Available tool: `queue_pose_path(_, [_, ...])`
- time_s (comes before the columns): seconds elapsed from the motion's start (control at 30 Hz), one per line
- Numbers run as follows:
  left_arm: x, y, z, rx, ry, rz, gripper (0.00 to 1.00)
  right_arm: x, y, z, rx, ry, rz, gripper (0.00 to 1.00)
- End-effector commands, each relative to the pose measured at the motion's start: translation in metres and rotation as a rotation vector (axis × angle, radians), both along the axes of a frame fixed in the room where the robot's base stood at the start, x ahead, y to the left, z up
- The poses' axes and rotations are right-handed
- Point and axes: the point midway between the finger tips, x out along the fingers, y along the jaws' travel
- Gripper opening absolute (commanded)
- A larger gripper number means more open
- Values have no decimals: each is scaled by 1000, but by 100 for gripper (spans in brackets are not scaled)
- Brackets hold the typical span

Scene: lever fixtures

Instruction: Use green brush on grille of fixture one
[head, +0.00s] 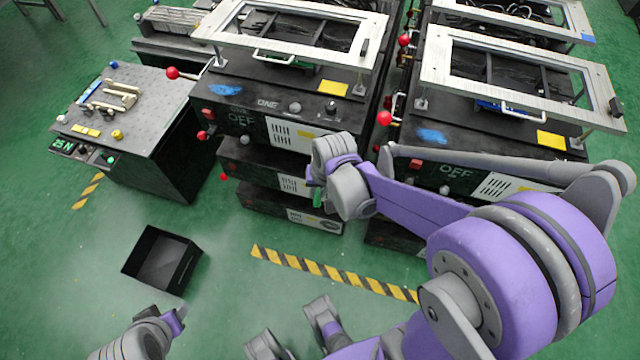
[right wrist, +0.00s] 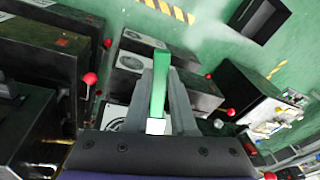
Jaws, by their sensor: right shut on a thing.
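Fixture one (head: 262,120) is a black stacked unit marked ONE, left of centre in the head view, with white slotted grille panels (head: 290,135) on its front. My right gripper (head: 318,188) is in front of its lower panels, partly hidden by my own wrist. In the right wrist view, the right gripper (right wrist: 160,80) is shut on the green brush (right wrist: 159,82), which lies lengthwise between the fingers and has a white end near the palm. I cannot tell whether the brush touches a panel. Part of my left arm shows at the lower left; its fingers do not show.
A similar fixture (head: 460,150) stands to the right. A grey-topped bench (head: 130,100) with small tools stands at the left. An open black box (head: 160,262) lies on the green floor near a striped yellow-black line (head: 320,272). Red-knobbed levers (head: 172,73) stick out from the fixtures.

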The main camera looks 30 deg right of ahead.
Motion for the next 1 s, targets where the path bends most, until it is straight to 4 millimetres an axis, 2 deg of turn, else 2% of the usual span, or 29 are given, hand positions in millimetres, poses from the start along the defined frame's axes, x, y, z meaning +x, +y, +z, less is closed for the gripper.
queue_pose_path(0.27, [0, 0, 0, 0, 0, 0, 50, -1, 1, 0, 0, 0, 0, 0])
queue_pose_path(0.67, [0, 0, 4, 0, -1, 0, 50, -19, 22, 0, 0, 0, 1, 0])
queue_pose_path(1.0, [0, 0, 3, 0, -1, 0, 50, -19, 22, 0, 0, 0, 0, 0])
